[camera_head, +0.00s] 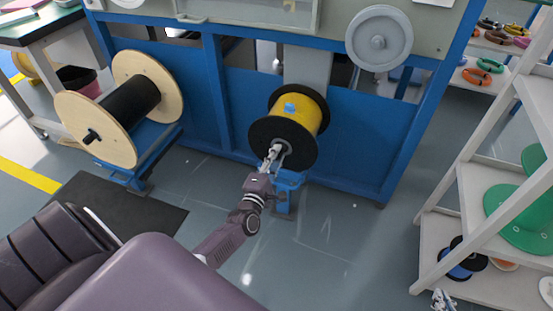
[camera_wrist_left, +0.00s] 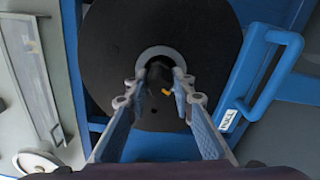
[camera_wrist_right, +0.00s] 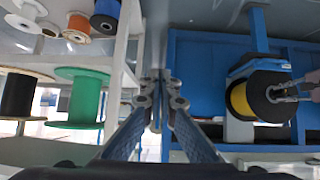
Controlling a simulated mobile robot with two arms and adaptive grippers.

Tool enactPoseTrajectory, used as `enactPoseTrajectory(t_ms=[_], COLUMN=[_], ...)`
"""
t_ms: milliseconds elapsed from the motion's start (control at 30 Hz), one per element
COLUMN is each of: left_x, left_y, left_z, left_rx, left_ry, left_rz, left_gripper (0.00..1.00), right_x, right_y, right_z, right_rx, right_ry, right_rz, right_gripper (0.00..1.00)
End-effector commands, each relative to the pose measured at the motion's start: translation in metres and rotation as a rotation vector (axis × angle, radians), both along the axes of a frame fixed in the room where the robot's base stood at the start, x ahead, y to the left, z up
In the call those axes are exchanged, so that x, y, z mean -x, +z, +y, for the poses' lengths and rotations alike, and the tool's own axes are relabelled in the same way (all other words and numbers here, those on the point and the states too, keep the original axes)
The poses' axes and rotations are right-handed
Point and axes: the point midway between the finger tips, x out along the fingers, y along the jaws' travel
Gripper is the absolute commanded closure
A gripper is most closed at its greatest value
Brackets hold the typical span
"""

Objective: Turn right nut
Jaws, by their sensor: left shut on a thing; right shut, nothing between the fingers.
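The yellow cable spool (camera_head: 292,108) with black flanges sits on the machine's front at centre. The right nut, a grey ring (camera_wrist_left: 158,52) around a dark shaft, is at the middle of its black flange (camera_wrist_left: 205,30). My left gripper (camera_head: 272,158) reaches the flange centre; in the left wrist view its fingers (camera_wrist_left: 160,82) lie on either side of the shaft, shut on the nut. The fingers partly hide the nut. My right gripper (camera_wrist_right: 161,88) is shut and empty, away from the spool, and shows at the lower right of the head view (camera_head: 441,299).
A wooden-flanged spool (camera_head: 88,128) with black cable stands at left. The blue machine frame (camera_head: 360,150) lies behind. A white shelf (camera_head: 452,225) with green and blue spools stands at right. A blue handle (camera_wrist_left: 275,75) is beside the flange. Floor between is clear.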

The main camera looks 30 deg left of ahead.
Motion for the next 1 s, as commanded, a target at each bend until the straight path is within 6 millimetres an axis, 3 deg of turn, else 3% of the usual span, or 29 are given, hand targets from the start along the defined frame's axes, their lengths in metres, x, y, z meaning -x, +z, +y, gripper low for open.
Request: enactPoseTrajectory(t_ms=[200,500,733,1000], left_x=[0.001,0.001,0.001,0.001], left_y=[-0.004,-0.003,-0.003,-0.003], left_z=[-0.001,-0.001,-0.001,-0.001], left_rx=[0.174,0.332,0.384,0.395], left_ry=[-0.001,-0.001,0.0,0.0], left_rz=[-0.038,-0.076,-0.086,-0.089], left_gripper=[1.0,1.0,1.0,1.0], right_x=[-0.033,-0.054,-0.058,-0.059], right_y=[0.038,0.085,0.102,0.106], right_z=[0.015,0.026,0.029,0.03], right_rx=[-0.051,-0.103,-0.121,-0.125], right_ry=[0.016,0.03,0.035,0.035], right_rz=[-0.221,-0.438,-0.511,-0.524], right_gripper=[1.0,1.0,1.0,1.0])
